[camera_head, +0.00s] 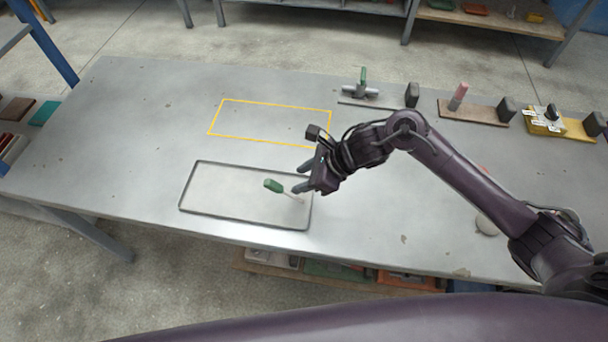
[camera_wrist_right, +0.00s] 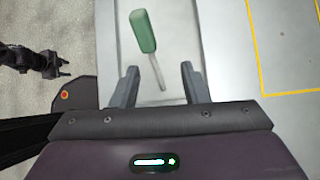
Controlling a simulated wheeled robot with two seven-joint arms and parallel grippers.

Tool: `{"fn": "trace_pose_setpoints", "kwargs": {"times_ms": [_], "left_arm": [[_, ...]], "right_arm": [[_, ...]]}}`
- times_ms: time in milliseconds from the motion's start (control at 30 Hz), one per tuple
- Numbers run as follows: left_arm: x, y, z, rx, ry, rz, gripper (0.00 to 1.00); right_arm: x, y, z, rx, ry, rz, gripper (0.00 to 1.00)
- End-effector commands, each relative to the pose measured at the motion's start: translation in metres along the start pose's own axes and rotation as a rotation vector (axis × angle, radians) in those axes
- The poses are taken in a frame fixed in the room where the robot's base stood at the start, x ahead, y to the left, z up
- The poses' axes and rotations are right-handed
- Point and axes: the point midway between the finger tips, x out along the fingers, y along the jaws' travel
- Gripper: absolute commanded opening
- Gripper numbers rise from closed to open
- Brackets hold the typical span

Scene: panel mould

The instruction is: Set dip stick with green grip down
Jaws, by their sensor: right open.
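The dip stick with the green grip (camera_head: 274,185) is inside the dark-rimmed rectangle (camera_head: 181,197) on the grey table, its thin shaft pointing right toward my right gripper. My right gripper (camera_head: 302,179) is open at the right side of this rectangle. In the right wrist view, the green grip (camera_wrist_right: 144,31) lies beyond the fingertips, and the pale shaft runs back between the two open fingers (camera_wrist_right: 158,82), with clear space on both sides. A dark arm end, apparently my left gripper (camera_wrist_right: 62,68), shows small at the left of that view; its jaws are unclear.
A yellow outlined rectangle (camera_head: 215,117) on the table behind is empty. Along the back right stand a green-handled fixture (camera_head: 363,84), dark blocks (camera_head: 412,95), a brown board (camera_head: 478,112) with a pink piece, and a yellow block (camera_head: 541,125). The left table area is clear.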

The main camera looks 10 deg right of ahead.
Motion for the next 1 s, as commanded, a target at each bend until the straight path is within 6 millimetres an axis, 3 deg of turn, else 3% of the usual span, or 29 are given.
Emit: {"fn": "trace_pose_setpoints", "kwargs": {"times_ms": [533, 700, 1000], "left_arm": [[0.022, 0.0, 0.002, 0.0, 0.001, 0.0, 0.45], [0.024, 0.0, 0.002, 0.0, 0.001, 0.0, 0.45], [0.023, 0.001, 0.001, 0.0, 0.001, 0.0, 0.45]], "right_arm": [[-0.102, -0.001, -0.001, -0.003, 0.001, -0.004, 0.41], [-0.118, 0.0, 0.0, -0.001, 0.0, -0.001, 0.41], [-0.121, 0.0, 0.001, 0.001, 0.0, 0.0, 0.41]]}}
